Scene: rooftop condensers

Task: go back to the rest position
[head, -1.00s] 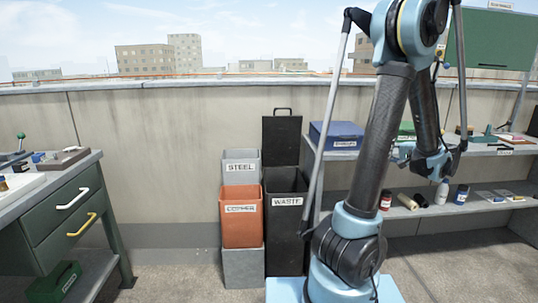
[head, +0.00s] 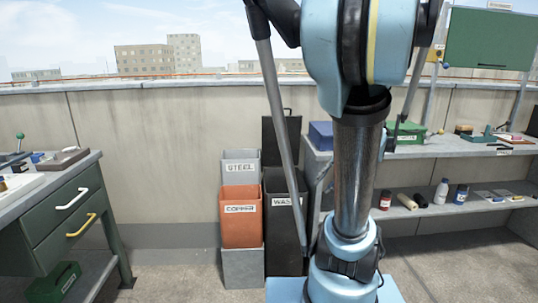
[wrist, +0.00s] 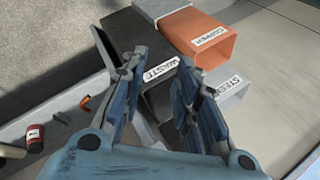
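My gripper (wrist: 160,78) shows in the wrist view with its two blue fingers spread apart and nothing between them. It points down over the bins, with the black waste bin (wrist: 150,102) behind the gap between its fingers. In the head view my arm stands upright in the middle, and the gripper itself is not visible there.
Left of my arm stand the orange copper bin (head: 241,222), the grey steel bin (head: 239,168) and the partly hidden waste bin (head: 285,235). A shelf (head: 440,208) with bottles is at right, a green drawer bench (head: 62,220) at left. Floor between is open.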

